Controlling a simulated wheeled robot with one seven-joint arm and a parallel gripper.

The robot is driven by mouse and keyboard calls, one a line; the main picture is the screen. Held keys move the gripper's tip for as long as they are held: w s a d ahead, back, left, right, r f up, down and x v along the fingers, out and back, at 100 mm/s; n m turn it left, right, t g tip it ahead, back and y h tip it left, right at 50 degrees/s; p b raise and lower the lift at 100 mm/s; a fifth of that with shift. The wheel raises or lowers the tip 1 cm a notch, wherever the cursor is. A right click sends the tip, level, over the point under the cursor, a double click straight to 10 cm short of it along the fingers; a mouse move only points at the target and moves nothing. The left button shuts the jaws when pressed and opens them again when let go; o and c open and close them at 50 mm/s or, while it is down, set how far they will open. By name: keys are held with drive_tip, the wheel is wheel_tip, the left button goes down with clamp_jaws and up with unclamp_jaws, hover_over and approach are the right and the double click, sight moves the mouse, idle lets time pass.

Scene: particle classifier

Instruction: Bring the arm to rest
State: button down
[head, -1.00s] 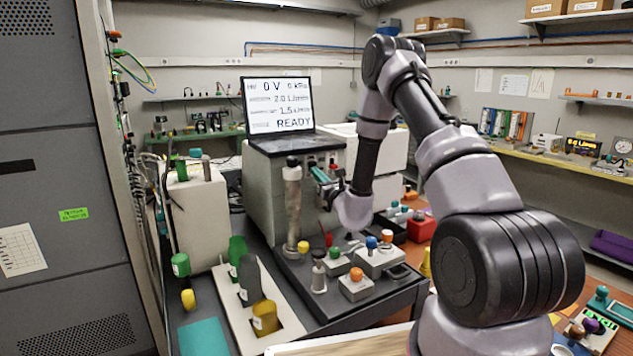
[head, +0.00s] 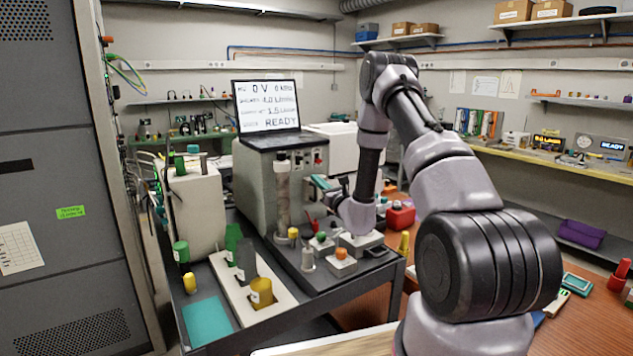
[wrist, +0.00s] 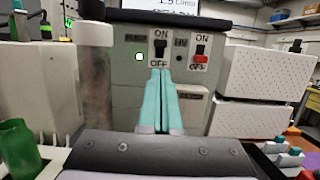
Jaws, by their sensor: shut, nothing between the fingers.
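My gripper (wrist: 160,100) has teal fingers that lie side by side, shut with nothing between them. In the wrist view it points at the front panel of the grey classifier box (head: 250,190), below a black switch (wrist: 160,50) and left of a red switch (wrist: 201,55). In the head view the gripper (head: 322,183) is in front of the box, right of the upright metal column (head: 283,195), partly hidden by my wrist. My arm is bent high and reaches down to it.
A laptop (head: 266,106) on the box reads READY. The cart holds a white tray (head: 228,292) with bottles, a teal mat (head: 208,322) and knobbed blocks (head: 342,265). A red box (head: 400,214) stands right of my forearm. A wooden table is at right.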

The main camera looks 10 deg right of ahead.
drive_tip(key=s+a+r+n+g+y, duration=0.4)
drive_tip(key=a+r+n+y, duration=0.15)
drive_tip(key=r, duration=0.25)
drive_tip(key=s+a+r+n+g+y, duration=0.4)
drive_tip(key=a+r+n, duration=0.1)
drive_tip(key=a+r, duration=0.15)
drive_tip(key=s+a+r+n+g, duration=0.4)
drive_tip(key=s+r+n+g, duration=0.3)
drive_tip(key=s, duration=0.4)
drive_tip(key=s+d+n+g+h, duration=0.25)
drive_tip(key=s+n+h, duration=0.3)
drive_tip(key=s, duration=0.85)
drive_tip(key=s+d+r+n+t+h, duration=0.1)
drive_tip(key=s+d+n+t+h, duration=0.1)
drive_tip(key=s+d+h, duration=0.2)
drive_tip(key=s+d+r+n+t+h, duration=0.2)
drive_tip(key=s+d+n+t+h, duration=0.1)
drive_tip(key=d, duration=0.6)
drive_tip(key=shift+s+r+h, duration=0.25)
drive_tip(key=shift+s+h, duration=0.4)
drive_tip(key=shift+h, duration=0.15)
